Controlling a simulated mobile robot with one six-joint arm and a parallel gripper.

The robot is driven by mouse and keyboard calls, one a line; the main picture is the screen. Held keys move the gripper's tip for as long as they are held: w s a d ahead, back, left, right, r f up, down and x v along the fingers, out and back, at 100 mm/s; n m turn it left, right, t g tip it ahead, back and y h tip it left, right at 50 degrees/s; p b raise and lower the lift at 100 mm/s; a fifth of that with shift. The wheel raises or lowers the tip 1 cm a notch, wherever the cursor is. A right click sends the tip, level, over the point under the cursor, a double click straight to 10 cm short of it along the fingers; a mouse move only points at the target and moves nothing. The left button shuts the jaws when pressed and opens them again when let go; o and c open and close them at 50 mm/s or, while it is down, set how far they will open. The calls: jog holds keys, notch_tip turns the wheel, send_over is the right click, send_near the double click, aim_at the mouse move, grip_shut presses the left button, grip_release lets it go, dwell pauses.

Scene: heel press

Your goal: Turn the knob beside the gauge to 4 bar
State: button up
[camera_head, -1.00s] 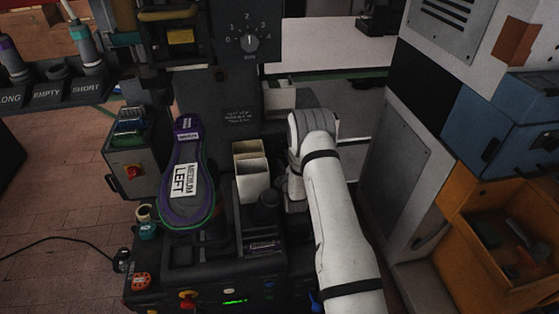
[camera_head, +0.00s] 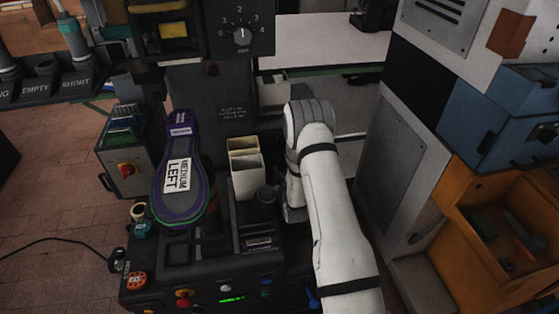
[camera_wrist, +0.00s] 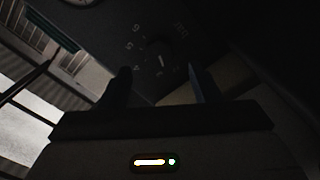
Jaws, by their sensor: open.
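In the wrist view a dark round knob (camera_wrist: 158,54) sits on a dark panel with pale numerals around it, too dim to read surely. Its pale mark points down in the picture. Part of a round gauge (camera_wrist: 82,1) shows at the top left edge of that view. My gripper (camera_wrist: 161,78) is open, its two dark fingers apart on either side below the knob in the picture. The knob is not between them as far as I can see; the depth gap is unclear. In the head view my arm hides the gripper and this knob.
Another dial (camera_head: 242,36), numbered 0 to 4, is on the machine's upper panel, its pointer up near 2. An insole labelled MEDIUM LEFT (camera_head: 178,180) sits on the press. A cream bin (camera_head: 246,166) stands left of my arm. Grey cabinet (camera_head: 402,165) and orange box (camera_head: 480,205) stand right.

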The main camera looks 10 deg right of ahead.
jog(key=shift+s, duration=1.2)
jog(key=shift+r, duration=0.1)
